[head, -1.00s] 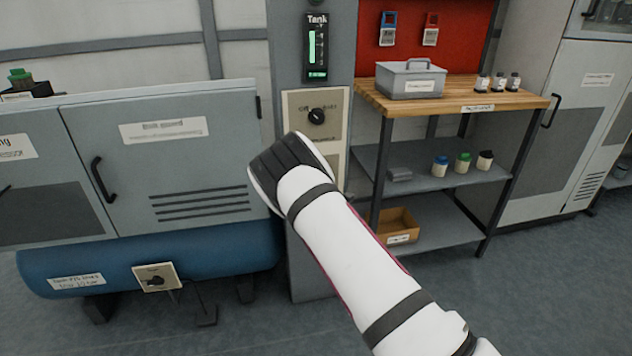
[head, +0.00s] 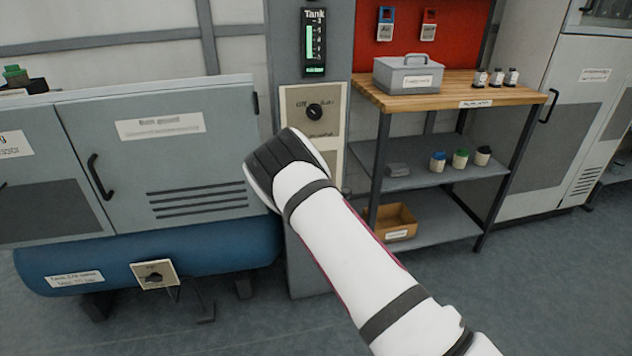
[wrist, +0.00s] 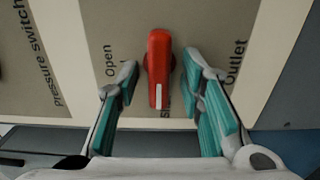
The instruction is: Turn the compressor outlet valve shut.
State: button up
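The valve's red lever handle (wrist: 159,70) shows in the wrist view on a beige plate (wrist: 110,20) lettered "Open" and "Outlet". A white stripe marks the handle's lower end, beside partly hidden letters that seem to begin with "S". My gripper (wrist: 160,76) is open, its teal-padded fingers one on each side of the handle. A gap shows between the handle and both fingers. In the head view my forearm and wrist cover the valve and the gripper, in front of the grey column (head: 300,240).
A black knob (head: 314,112) is on the panel above my wrist, under a tank gauge (head: 314,42). A grey cabinet (head: 150,160) over a blue tank (head: 210,255) stands left. A wooden-topped shelf unit (head: 450,92) stands close on the right. "Pressure switch" lettering lies left in the wrist view.

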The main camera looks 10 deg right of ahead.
jog(key=s, duration=1.1)
jog(key=shift+s, duration=0.4)
jog(key=s+d+r+m+g+h, duration=0.2)
jog(key=d+r+m+g+h, duration=0.15)
jog(key=r+m+g, duration=0.35)
jog(key=s+r+m+g+y, duration=0.25)
jog(key=s+r+m, duration=0.4)
jog(key=s, duration=0.35)
jog(key=s+a+r+m+g, duration=0.15)
jog(key=s+r+g, duration=0.3)
jog(key=s, duration=1.65)
jog(key=s+a+r+m+g, duration=0.1)
jog(key=s+r+m+g, duration=0.3)
jog(key=s, duration=1.7)
notch_tip(320, 180, up, 24)
jog(key=t+y+p, duration=0.1)
jog(key=t+p, duration=0.3)
jog(key=p, duration=1.7)
jog(key=shift+w+n, duration=0.4)
jog(key=shift+w, duration=0.05)
